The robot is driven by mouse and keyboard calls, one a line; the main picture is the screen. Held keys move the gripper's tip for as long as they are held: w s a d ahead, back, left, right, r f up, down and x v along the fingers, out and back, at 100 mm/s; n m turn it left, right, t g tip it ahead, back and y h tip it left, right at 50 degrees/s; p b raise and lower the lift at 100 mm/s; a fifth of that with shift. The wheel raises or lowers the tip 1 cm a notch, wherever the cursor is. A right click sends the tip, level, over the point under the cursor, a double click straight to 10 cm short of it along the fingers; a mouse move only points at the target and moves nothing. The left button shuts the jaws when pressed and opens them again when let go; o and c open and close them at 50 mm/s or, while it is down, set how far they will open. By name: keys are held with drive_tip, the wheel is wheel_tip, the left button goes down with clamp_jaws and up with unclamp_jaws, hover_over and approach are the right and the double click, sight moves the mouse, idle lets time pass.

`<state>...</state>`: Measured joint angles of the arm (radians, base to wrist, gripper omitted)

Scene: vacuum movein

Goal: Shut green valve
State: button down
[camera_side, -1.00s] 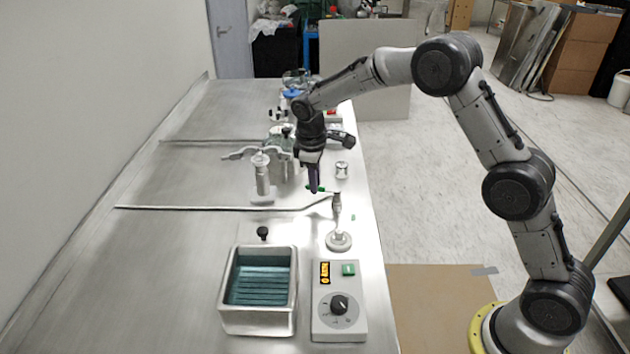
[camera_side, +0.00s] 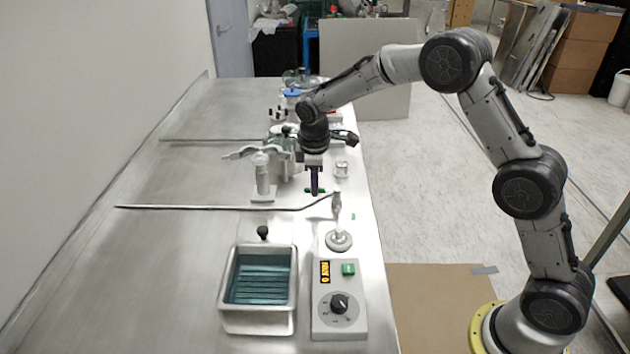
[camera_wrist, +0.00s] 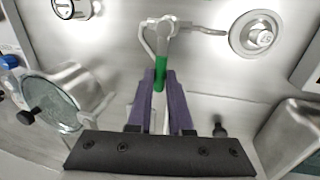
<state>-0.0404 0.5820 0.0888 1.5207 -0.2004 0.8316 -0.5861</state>
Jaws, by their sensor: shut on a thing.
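The green valve (camera_wrist: 160,73) has a green-sleeved handle that runs between my gripper's purple fingers in the wrist view. Its green part (camera_side: 310,190) shows as a small patch at the fingertips in the side view, beside the top of a metal stand with a round base (camera_side: 339,240). My gripper (camera_wrist: 159,75) points down and is shut on the green handle. It also shows in the side view (camera_side: 315,192). The fingers hide part of the handle.
A metal bath with teal water (camera_side: 260,280) and a control box with a dial and green switch (camera_side: 338,300) stand in front. A long thin rod (camera_side: 220,208) crosses the table.

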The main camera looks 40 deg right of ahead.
drive_tip(key=shift+s+a+n, duration=0.1)
drive_tip(key=shift+a+n, duration=0.05)
drive_tip(key=shift+n, duration=0.15)
drive_tip(key=c, duration=0.8)
unclamp_jaws()
drive_tip(key=shift+c, duration=0.2)
wheel_tip(320, 180, up, 14)
drive_tip(key=s+a, duration=0.1)
drive_tip(key=s, duration=0.1)
drive_tip(key=shift+a+f, duration=0.15)
drive_tip(key=shift+a, duration=0.25)
